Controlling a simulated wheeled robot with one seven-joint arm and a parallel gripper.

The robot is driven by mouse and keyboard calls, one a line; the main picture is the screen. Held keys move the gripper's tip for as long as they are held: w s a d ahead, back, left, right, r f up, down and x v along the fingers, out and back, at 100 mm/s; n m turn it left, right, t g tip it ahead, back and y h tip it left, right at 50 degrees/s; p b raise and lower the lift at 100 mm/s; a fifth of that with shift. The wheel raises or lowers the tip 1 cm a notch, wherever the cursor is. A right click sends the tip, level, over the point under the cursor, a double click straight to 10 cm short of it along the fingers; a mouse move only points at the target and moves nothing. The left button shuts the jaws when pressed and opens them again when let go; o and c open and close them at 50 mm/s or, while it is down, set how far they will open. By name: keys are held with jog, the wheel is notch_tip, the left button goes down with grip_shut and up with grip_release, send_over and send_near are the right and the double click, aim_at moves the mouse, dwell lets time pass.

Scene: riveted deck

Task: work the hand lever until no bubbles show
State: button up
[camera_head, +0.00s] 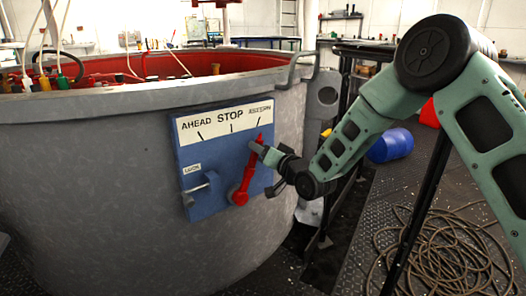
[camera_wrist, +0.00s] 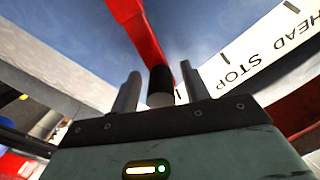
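A red hand lever (camera_head: 245,180) is mounted on a blue panel (camera_head: 215,150) marked AHEAD, STOP and ASTERN. It leans up and right, with its tip below ASTERN. My gripper (camera_head: 264,152) is at its upper end. In the wrist view, the red lever arm (camera_wrist: 138,28) crosses the top and a dark handle (camera_wrist: 160,80) stands between the two fingers of my gripper (camera_wrist: 160,90). Narrow gaps show on both sides, so the fingers look open around it. A smaller lever (camera_head: 200,187) labelled LOCK is at the panel's lower left. I see no bubbles; the vat's inside is mostly hidden.
The panel is on a large grey vat (camera_head: 90,200) with a red inside and cables over its rim. A dark rail post (camera_head: 418,205) stands at right, beside coiled rope (camera_head: 440,255) on the deck. A blue drum (camera_head: 391,146) lies behind my arm.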

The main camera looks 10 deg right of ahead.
jog(key=p+v, duration=0.3)
jog(key=v, duration=1.4)
jog(key=shift+s+p, duration=0.2)
jog(key=shift+p, duration=0.1)
jog(key=shift+r, duration=0.1)
jog(key=s+a+n+g+h, duration=0.3)
jog(key=s+a+n+g, duration=0.2)
jog(key=s+a+g, duration=0.2)
jog(key=s+d+r+n+g+h, duration=0.2)
jog(key=s+g, duration=0.2)
jog(key=s, duration=0.8)
jog(key=s+d+r+n+g+h, duration=0.1)
jog(key=s+n+g+h, duration=0.2)
jog(key=s, duration=0.9)
notch_tip(320, 180, up, 35)
jog(key=m+g+p, duration=0.1)
jog(key=p, duration=3.3)
jog(key=shift+s+d+f+g, duration=0.25)
jog(key=shift+d+g, duration=0.05)
jog(key=shift+g, duration=0.1)
